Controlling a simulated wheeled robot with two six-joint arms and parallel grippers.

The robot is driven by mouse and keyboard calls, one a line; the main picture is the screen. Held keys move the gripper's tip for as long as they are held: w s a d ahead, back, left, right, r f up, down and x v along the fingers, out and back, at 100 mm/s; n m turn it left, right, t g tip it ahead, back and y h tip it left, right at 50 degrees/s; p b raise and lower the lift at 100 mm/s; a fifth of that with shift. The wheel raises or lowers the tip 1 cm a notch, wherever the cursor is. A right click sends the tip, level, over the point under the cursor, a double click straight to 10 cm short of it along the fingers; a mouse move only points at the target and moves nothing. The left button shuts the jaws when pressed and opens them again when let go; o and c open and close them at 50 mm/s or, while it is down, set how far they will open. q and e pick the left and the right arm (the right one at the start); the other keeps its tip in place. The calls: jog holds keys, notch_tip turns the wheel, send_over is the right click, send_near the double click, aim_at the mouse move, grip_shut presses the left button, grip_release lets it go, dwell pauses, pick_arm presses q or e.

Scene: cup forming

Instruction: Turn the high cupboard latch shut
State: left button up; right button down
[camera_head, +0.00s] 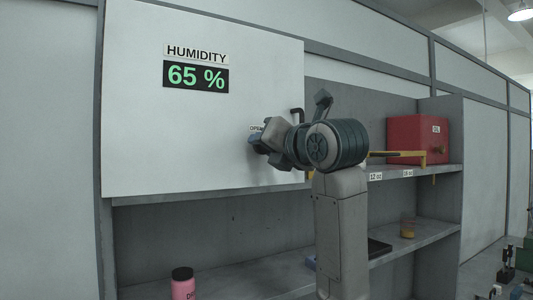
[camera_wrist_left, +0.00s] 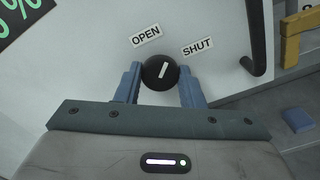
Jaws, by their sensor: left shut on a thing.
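The cupboard door (camera_head: 140,130) is a large pale panel at the upper left of the head view. Its latch is a round black knob (camera_wrist_left: 154,82) with a white pointer line, between my fingers in the left wrist view. The line points up and slightly right, between the OPEN label (camera_wrist_left: 146,35) and the SHUT label (camera_wrist_left: 198,47). My left gripper (camera_wrist_left: 160,80) is shut on the knob, one blue-grey finger on each side. In the head view, my left gripper (camera_head: 260,143) is at the door's lower right, and the knob is hidden. My right gripper is not in view.
A humidity display (camera_head: 196,77) reads 65 %. A dark bent handle (camera_head: 297,114) sits near the door's right edge. Right of the door, a red box (camera_head: 410,137) stands on the upper shelf. A pink jar (camera_head: 183,285) and an amber-filled cup (camera_head: 408,228) are lower down.

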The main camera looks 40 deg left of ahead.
pick_arm(q)
jog(key=shift+m+b, duration=1.5)
jog(key=shift+m, duration=2.8)
jog(key=o, duration=1)
